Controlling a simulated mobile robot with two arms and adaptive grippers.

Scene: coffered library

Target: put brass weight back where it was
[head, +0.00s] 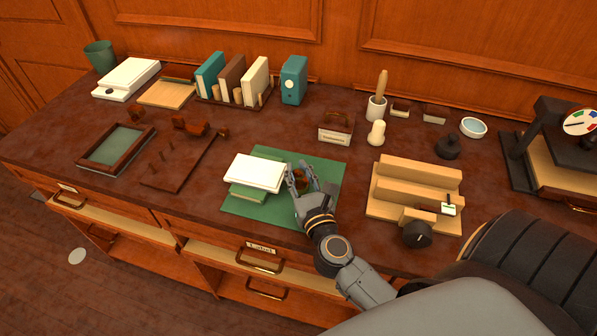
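My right gripper (305,174) reaches in from the lower right, low over the green mat (331,170), just right of a white book (256,172). Its fingers are apart, on either side of a small, rounded brown-gold thing (301,180), which looks like the brass weight. The fingers partly hide it. I cannot tell whether they press on it or whether it rests on the mat. The white book lies on a green one (247,193) on the mat. My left gripper is not in view.
A stepped wooden stand (420,170) with a black knob (417,234) in front is right of the mat. A wooden peg rack (170,172) and a framed tray (118,146) stand left. The desk's front edge is close.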

